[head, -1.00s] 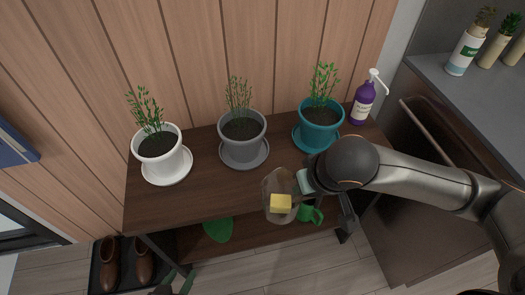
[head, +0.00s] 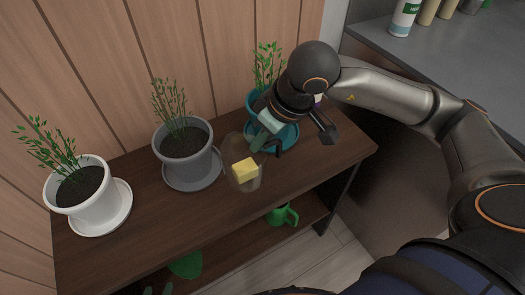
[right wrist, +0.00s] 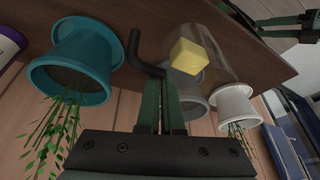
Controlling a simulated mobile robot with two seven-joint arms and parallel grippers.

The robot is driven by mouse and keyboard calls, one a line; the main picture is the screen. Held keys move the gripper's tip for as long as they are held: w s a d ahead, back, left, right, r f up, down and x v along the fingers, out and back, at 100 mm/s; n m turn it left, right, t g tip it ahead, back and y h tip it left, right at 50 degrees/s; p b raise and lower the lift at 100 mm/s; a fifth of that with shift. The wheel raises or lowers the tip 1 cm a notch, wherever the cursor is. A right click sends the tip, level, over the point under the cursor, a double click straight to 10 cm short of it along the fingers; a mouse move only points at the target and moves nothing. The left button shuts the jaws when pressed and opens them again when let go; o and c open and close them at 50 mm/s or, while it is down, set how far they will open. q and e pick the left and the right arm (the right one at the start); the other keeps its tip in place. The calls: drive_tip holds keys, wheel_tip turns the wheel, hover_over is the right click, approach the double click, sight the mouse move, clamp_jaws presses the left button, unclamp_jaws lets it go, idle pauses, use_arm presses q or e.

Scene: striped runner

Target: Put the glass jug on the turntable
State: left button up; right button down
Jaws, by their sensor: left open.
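The clear glass jug (head: 237,146) has a yellow block (head: 244,169) inside it. In the head view it is at the shelf top, between the grey pot and the teal pot. My right gripper (head: 262,138) is at its right side, fingers close together on the dark handle. The right wrist view shows the handle (right wrist: 139,52) at the fingertips and the jug (right wrist: 228,62) just beyond. Whether its base touches the shelf is unclear. My left gripper (head: 157,290) barely shows at the bottom edge of the head view, open and empty. I cannot make out a turntable.
The wooden shelf (head: 325,160) carries a white pot (head: 85,205), grey pot (head: 185,160) and teal pot (head: 290,133), each with a plant. A green mug (head: 283,215) stands on the lower shelf. A grey counter (head: 440,60) is at the right. The shelf's right end is clear.

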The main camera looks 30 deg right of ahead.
sight(253, 161)
drive_tip(key=shift+w+d+f+b, duration=0.1)
drive_tip(key=shift+w+d+f, duration=0.4)
drive_tip(key=shift+f, duration=0.9)
drive_tip(key=shift+w+d+f+b, duration=0.1)
drive_tip(key=shift+w+d+f, duration=0.45)
drive_tip(key=shift+f, duration=0.85)
drive_tip(key=shift+w+d+f+b, duration=0.1)
drive_tip(key=shift+w+d+f, duration=0.4)
drive_tip(key=shift+f, duration=0.9)
drive_tip(key=shift+f, duration=0.1)
drive_tip(key=c, duration=1.1)
unclamp_jaws()
